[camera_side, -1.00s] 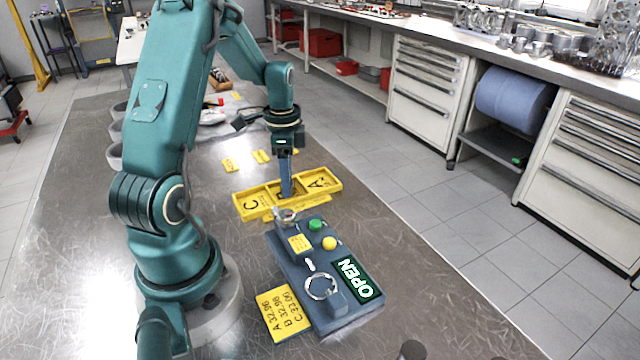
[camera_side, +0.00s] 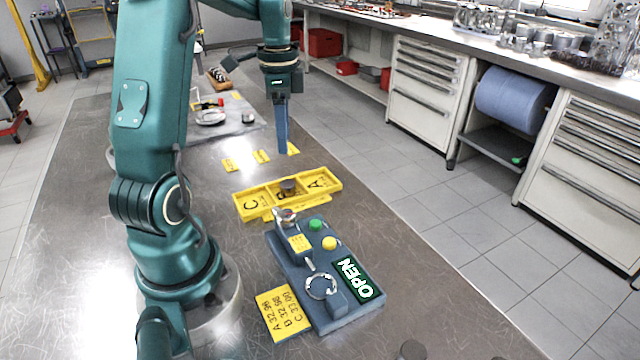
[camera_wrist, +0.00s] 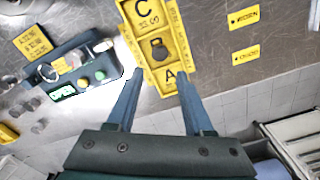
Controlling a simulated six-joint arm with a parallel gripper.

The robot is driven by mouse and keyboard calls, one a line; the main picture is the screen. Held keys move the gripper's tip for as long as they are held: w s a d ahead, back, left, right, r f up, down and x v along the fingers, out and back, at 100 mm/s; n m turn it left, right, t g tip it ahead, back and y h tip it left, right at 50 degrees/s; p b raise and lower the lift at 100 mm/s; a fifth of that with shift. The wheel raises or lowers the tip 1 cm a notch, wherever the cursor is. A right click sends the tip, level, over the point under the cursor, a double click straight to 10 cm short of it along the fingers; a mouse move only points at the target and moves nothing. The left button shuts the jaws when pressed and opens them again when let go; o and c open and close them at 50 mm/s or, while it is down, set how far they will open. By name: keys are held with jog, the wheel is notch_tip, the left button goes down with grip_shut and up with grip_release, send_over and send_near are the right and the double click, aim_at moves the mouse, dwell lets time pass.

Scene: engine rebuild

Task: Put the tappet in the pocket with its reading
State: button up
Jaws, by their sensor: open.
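The tappet (camera_side: 288,185), a small dark grey cylinder, stands in the middle pocket, marked B, of the yellow three-pocket tray (camera_side: 240,206). In the wrist view the tappet (camera_wrist: 158,52) sits inside that pocket of the tray (camera_wrist: 125,10), between pockets C and A. My gripper (camera_side: 282,150) is open and empty, above the tray and apart from the tappet. Its fingers (camera_wrist: 160,78) are spread wide in the wrist view. The blue-grey gauge (camera_side: 325,265) has a green and a yellow button, a round ring and a display reading OPEN.
A yellow card (camera_side: 275,322) beside the gauge lists A 32.96, B 32.98, C 33.00. Small yellow labels (camera_side: 261,156) lie behind the tray. A dish (camera_side: 210,117) and a small cylinder (camera_side: 248,118) are farther back. The steel tabletop right of the tray is clear.

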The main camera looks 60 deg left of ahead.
jog(key=d+r+n+t+y, duration=0.15)
jog(key=d+r, duration=0.35)
jog(key=d, duration=0.7)
jog(key=s+d+f+n+t+h, duration=0.1)
jog(key=s+d+n+t, duration=0.3)
jog(key=s+d, duration=0.3)
jog(key=shift+d+f, duration=0.15)
jog(key=shift+d, duration=1.2)
jog(key=shift+s+h, duration=0.1)
jog(key=shift+h, duration=0.15)
